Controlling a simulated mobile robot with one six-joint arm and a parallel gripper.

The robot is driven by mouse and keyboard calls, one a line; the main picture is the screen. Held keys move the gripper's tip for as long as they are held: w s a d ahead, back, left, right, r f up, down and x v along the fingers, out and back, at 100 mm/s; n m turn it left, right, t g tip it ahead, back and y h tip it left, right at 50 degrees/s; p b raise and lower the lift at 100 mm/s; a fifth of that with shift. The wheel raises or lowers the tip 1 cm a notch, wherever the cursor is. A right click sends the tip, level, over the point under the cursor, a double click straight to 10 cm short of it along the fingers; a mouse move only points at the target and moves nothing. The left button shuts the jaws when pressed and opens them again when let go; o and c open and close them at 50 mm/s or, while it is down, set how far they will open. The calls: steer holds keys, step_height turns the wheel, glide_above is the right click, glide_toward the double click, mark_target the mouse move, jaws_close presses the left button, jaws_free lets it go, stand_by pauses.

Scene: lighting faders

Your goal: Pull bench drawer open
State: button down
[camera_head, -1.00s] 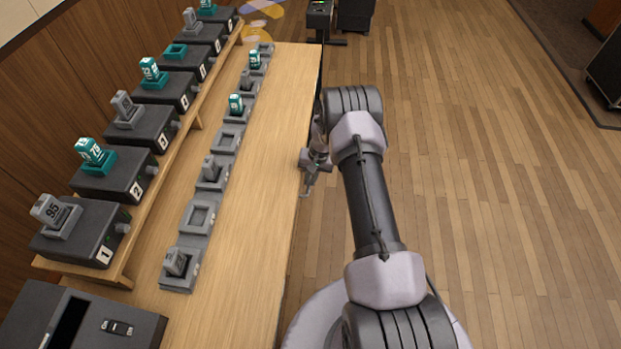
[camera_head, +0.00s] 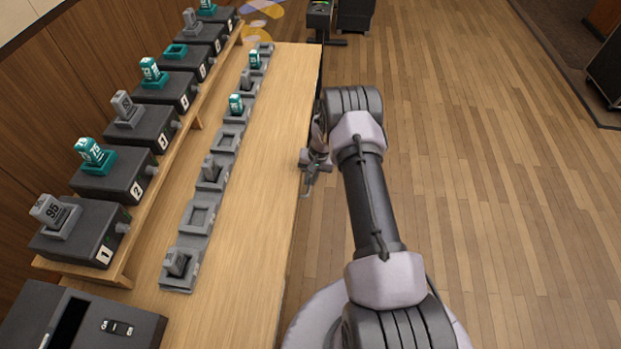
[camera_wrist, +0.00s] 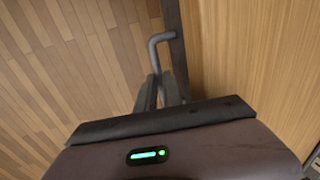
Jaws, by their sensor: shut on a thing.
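The wooden bench (camera_head: 262,170) runs up the middle of the head view, with its right edge beside my arm. My gripper (camera_head: 307,188) is at that edge, low against the bench's front side. In the wrist view, a grey bar handle (camera_wrist: 162,40) stands out from the dark front edge of the bench (camera_wrist: 240,50). My gripper's two fingers (camera_wrist: 161,88) are closed around the lower part of this handle. The drawer's face is hidden beneath the bench top, and I cannot see a gap there.
Numbered black boxes (camera_head: 115,180) line a raised shelf at left. A dark control box (camera_head: 80,318) is at the lower left. Open wood floor (camera_head: 470,180) lies to the right.

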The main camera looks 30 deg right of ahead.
steer(key=s+d+b, duration=0.2)
steer(key=s+d, duration=0.6)
steer(key=d, duration=0.4)
steer(key=s+d+b, duration=0.3)
steer(key=s+d, duration=0.5)
steer(key=d, duration=0.4)
steer(key=shift+s+d, duration=0.4)
steer(key=c, duration=1.8)
jaws_free()
steer(key=shift+o, duration=0.2)
step_height(320, 180, up, 17)
steer(key=s+d+p, duration=0.1)
steer(key=d+p, duration=0.1)
steer(key=p, duration=0.4)
steer(key=shift+s+d, duration=0.3)
steer(key=shift+s, duration=0.05)
